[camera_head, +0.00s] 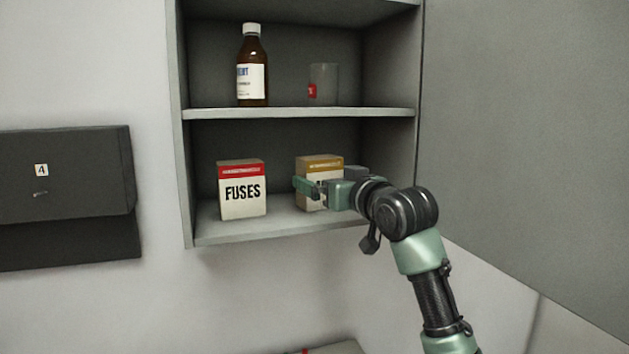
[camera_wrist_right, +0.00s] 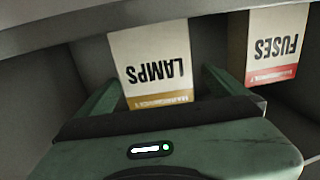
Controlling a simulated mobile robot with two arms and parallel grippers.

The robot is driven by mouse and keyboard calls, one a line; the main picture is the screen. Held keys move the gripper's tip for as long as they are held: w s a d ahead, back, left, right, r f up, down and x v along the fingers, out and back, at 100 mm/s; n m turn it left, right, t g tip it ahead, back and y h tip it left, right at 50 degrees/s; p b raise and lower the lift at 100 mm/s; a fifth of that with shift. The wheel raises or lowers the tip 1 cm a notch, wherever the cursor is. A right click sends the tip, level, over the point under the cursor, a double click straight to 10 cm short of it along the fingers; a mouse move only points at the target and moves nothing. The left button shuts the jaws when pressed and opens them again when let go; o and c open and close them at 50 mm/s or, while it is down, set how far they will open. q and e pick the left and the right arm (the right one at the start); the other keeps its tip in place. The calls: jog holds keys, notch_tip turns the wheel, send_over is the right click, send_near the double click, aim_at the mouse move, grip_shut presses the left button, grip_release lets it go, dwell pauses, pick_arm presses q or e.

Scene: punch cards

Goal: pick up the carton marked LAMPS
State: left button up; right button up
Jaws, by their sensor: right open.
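The LAMPS carton (camera_wrist_right: 150,65) shows in the right wrist view, cream with a mustard band, and its lettering appears upside down there. In the head view the carton (camera_head: 320,163) stands on the lower cabinet shelf, its front mostly hidden by my right gripper (camera_head: 306,188). My right gripper is open. In the right wrist view its two fingers (camera_wrist_right: 160,88) show on either side of the carton's banded end. I cannot tell whether they touch it. My left gripper is not in view.
The FUSES carton (camera_head: 242,190), with a red band, stands left of the LAMPS carton on the same shelf (camera_head: 285,226). A brown bottle (camera_head: 252,70) and a clear beaker (camera_head: 323,84) stand on the upper shelf (camera_head: 290,113). The cabinet door (camera_head: 530,130) stands open at right.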

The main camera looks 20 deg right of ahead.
jog(key=shift+w+a+r+p, duration=0.1)
jog(key=shift+w+p, duration=0.2)
jog(key=shift+w, duration=0.1)
jog(key=shift+w+a+r+p, duration=0.1)
jog(key=shift+w+p, duration=0.15)
jog(key=shift+w, duration=0.15)
jog(key=w+p, duration=0.3)
jog(key=w, duration=0.1)
jog(key=shift+w+a+f+p, duration=0.15)
jog(key=shift+w+p, duration=0.1)
jog(key=shift+p, duration=0.1)
jog(key=shift+w+a+f, duration=0.1)
jog(key=shift+w+f, duration=0.05)
jog(key=shift+w, duration=0.35)
jog(key=c, duration=1.4)
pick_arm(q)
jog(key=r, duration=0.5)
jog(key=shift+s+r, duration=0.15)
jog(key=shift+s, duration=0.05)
pick_arm(e)
jog(key=shift+c, duration=0.2)
